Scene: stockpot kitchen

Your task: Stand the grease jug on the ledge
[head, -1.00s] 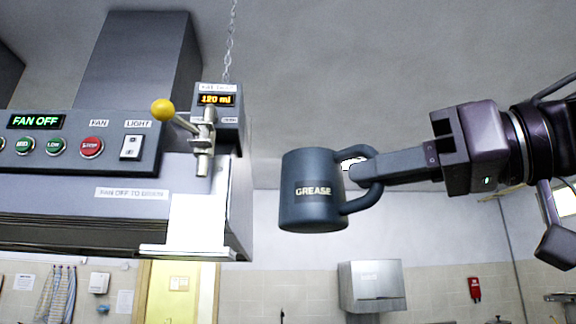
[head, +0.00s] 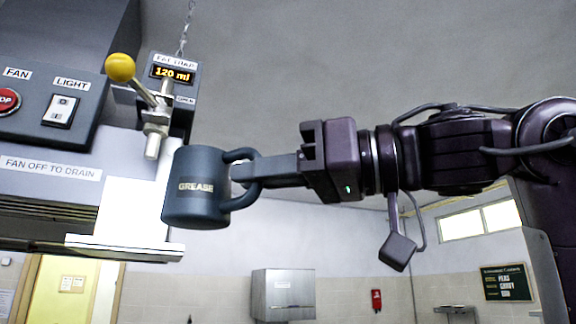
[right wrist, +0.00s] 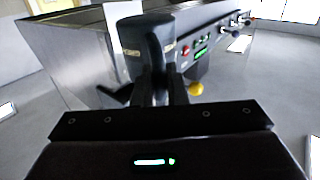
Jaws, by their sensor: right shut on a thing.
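The grease jug (head: 197,199) is dark blue-grey with a GREASE label. It is upright in the air in the head view. My right gripper (head: 246,173) is shut on its handle from the right. The jug also shows in the right wrist view (right wrist: 142,45), ahead of the fingers. The ledge (head: 125,248) is a pale shelf at the hood's lower corner, with an upright white back plate. The jug is just right of the plate in the picture and higher than the ledge. I cannot tell whether they touch. My left gripper is out of view.
The fat trap box (head: 174,76) reads 120 ml. A valve with a yellow knob lever (head: 121,67) and a downward spout (head: 153,146) sits close above and left of the jug. The hood panel (head: 58,100) is at left. Open air lies below the jug.

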